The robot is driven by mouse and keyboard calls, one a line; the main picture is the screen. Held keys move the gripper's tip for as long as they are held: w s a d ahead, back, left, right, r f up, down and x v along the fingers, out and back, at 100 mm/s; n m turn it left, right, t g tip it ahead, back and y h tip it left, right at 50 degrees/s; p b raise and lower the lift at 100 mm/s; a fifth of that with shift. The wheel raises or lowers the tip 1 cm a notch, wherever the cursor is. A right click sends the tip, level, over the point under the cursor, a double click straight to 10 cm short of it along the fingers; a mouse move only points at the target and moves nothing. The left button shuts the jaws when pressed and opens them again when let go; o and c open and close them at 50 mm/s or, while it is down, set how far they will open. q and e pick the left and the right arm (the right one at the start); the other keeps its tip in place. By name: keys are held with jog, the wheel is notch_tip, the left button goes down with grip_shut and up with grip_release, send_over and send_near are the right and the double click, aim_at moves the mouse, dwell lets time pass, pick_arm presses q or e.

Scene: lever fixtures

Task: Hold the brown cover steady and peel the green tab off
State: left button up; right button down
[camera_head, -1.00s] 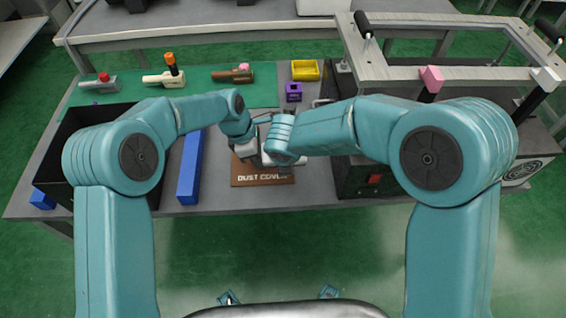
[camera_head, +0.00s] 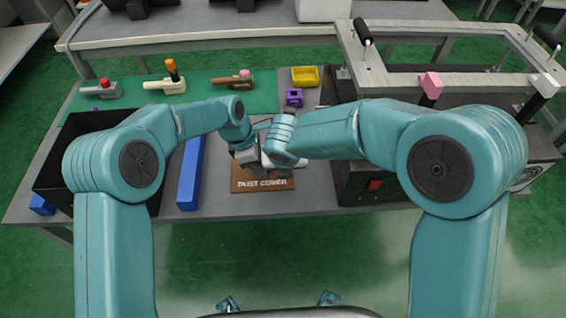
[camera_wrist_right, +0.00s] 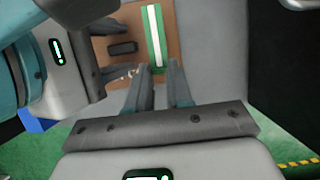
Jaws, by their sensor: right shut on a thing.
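The brown cover (camera_head: 244,184), lettered DUST COVER, lies flat on the grey table; it also shows in the right wrist view (camera_wrist_right: 178,42). On it are a green tab (camera_wrist_right: 149,38) with a white stripe and a small dark block (camera_wrist_right: 122,47). My right gripper (camera_wrist_right: 158,68) is shut on the near end of the green tab. My left gripper (camera_wrist_right: 116,49) is open, its fingers apart on either side of the dark block, with gaps showing. In the head view both grippers are close together over the cover, and their fingertips are largely hidden by the arms.
A blue bar (camera_head: 190,172) and a black bin (camera_head: 58,165) lie to the left. A black box with a red switch (camera_head: 375,185) stands on the right. Lever fixtures (camera_head: 165,82), a purple block (camera_head: 293,97) and a yellow tray (camera_head: 305,76) are behind.

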pick_arm(q)
jog(key=v, duration=1.2)
